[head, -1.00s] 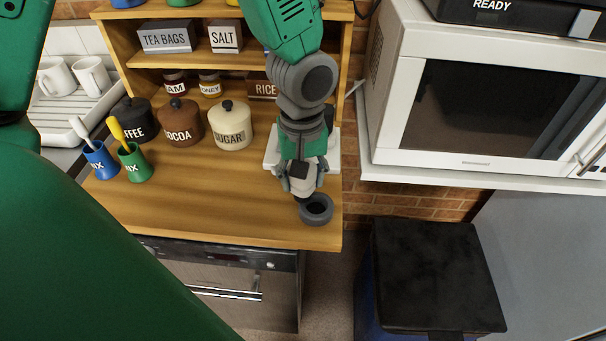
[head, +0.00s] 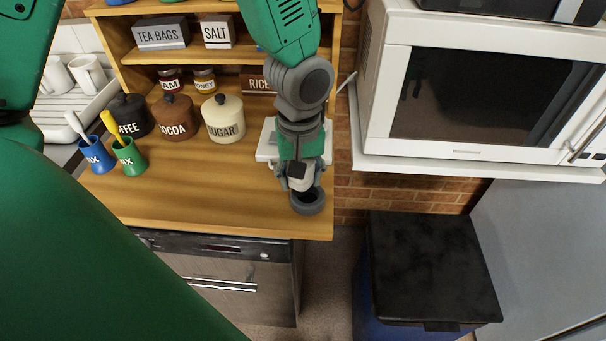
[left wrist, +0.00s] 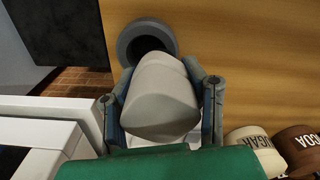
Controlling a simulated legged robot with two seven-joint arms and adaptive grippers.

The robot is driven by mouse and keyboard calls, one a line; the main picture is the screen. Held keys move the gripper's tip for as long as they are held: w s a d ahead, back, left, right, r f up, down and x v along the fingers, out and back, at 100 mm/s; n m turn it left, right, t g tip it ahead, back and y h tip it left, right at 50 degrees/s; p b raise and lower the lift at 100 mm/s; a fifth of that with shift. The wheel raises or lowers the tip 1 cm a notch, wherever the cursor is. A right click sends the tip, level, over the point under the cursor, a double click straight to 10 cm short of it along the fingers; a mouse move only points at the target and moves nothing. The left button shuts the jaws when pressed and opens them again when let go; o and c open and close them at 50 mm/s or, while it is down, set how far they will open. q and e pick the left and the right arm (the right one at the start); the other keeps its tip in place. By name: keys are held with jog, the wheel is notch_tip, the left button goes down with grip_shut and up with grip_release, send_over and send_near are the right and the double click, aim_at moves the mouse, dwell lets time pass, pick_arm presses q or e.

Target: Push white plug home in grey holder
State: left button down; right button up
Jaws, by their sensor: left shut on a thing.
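The grey holder (head: 309,208) is a round ring with a dark opening, standing near the front right corner of the wooden counter. My left gripper (head: 301,182) is just behind and above it. In the left wrist view the gripper (left wrist: 165,105) is shut on the white plug (left wrist: 160,100), a pale, rounded block between its two fingers. The plug's far end overlaps the near part of the holder (left wrist: 127,42) in that view. The dark opening still shows beyond the plug, and I cannot tell whether the plug touches the holder. My right gripper is not in view.
A white object (head: 265,150) stands behind my gripper, partly hidden. The sugar (head: 223,120) and cocoa (head: 175,118) jars stand to the left. A white microwave (head: 470,152) is at right, above a black-lidded bin (head: 430,265). The counter's front middle is clear.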

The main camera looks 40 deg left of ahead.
pick_arm(q)
jog(key=shift+s+f, duration=0.2)
jog(key=shift+f, duration=0.35)
jog(key=c, duration=1.2)
grip_release()
jog(key=o, duration=0.3)
jog(key=shift+w+a+f, duration=0.1)
jog(key=shift+w+a, duration=0.1)
jog(key=shift+w, duration=0.15)
jog(key=shift+s+r, duration=0.1)
jog(key=shift+r, duration=0.2)
notch_tip(320, 180, up, 10)
jog(key=shift+r, duration=0.1)
jog(key=shift+a+r, duration=0.1)
jog(key=shift+r, duration=0.45)
